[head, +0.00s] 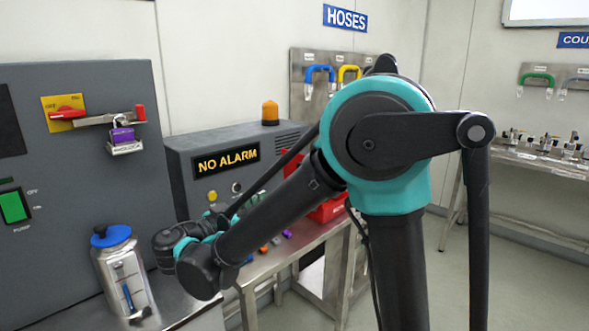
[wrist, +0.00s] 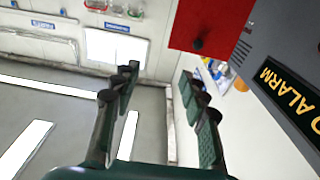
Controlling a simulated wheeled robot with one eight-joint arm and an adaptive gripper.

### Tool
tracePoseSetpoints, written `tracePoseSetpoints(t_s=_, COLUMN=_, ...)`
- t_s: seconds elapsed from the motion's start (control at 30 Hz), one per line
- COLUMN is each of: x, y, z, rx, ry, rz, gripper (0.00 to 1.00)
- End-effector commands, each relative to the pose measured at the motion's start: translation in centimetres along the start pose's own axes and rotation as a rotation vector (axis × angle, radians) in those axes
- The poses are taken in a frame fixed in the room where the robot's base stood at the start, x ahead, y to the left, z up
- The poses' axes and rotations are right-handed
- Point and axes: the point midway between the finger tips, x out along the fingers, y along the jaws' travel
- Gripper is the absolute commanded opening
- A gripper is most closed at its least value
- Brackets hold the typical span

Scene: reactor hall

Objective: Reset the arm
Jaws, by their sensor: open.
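My arm, with a teal joint and black links, fills the middle of the head view and bends down to the left. Its far end is low, near the control cabinet and the steel canister. My gripper (wrist: 158,82) shows in the wrist view with its two green-padded fingers spread apart and nothing between them. In the head view the fingers are not clear behind my arm's links.
A canister with a blue lid (head: 122,270) stands close left of my arm's end. Behind it are a grey cabinet with a purple padlock (head: 122,135) and a NO ALARM box (head: 228,160). A red object (wrist: 212,22) shows in the wrist view. Floor at right (head: 510,290) is clear.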

Motion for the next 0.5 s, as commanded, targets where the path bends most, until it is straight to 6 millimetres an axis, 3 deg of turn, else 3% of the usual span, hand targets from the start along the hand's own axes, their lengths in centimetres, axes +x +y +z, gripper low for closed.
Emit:
tracePoseSetpoints(t_s=0.07, x=0.0, y=0.0, z=0.0, rx=0.000, ry=0.000, rz=0.000, gripper=0.44)
tracePoseSetpoints(t_s=0.5, x=6.0, y=2.5, z=3.9, rx=-0.210, ry=-0.166, rz=0.030, gripper=0.44)
